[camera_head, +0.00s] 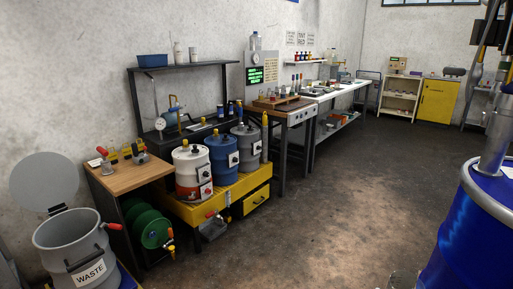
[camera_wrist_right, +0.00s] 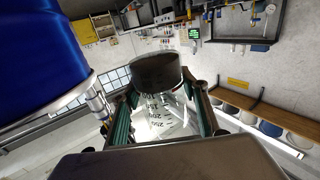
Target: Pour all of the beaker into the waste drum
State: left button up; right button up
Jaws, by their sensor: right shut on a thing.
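The grey waste drum (camera_head: 72,250) stands at the lower left of the head view, with a white WASTE label on its front. Its round lid (camera_head: 45,180) is swung up behind it, and the mouth is open. In the right wrist view my right gripper (camera_wrist_right: 163,112) is shut on a clear glass beaker (camera_wrist_right: 172,124) with printed volume marks. A dark band, perhaps liquid, shows at the beaker's far end (camera_wrist_right: 157,70). The beaker is away from the waste drum. A faint glassy edge shows at the bottom of the head view. My left gripper is not in view.
A large blue drum (camera_head: 475,235) with a metal pipe stands close at the right. A small wooden table (camera_head: 130,177) and a yellow stand (camera_head: 230,195) with several drums line the left wall. The floor (camera_head: 330,200) between is clear.

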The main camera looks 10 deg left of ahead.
aim_at(71, 245)
jog(key=i+j+u, duration=0.1)
jog(key=j+u, duration=0.15)
jog(key=i+j+u, duration=0.15)
jog(key=j+u, duration=0.15)
jog(key=i+j+u, duration=0.4)
jog(key=j, duration=0.15)
jog(key=i+j+u, duration=0.1)
jog(key=j, duration=0.15)
jog(key=i+j+u, duration=0.15)
jog(key=i+j, duration=1.25)
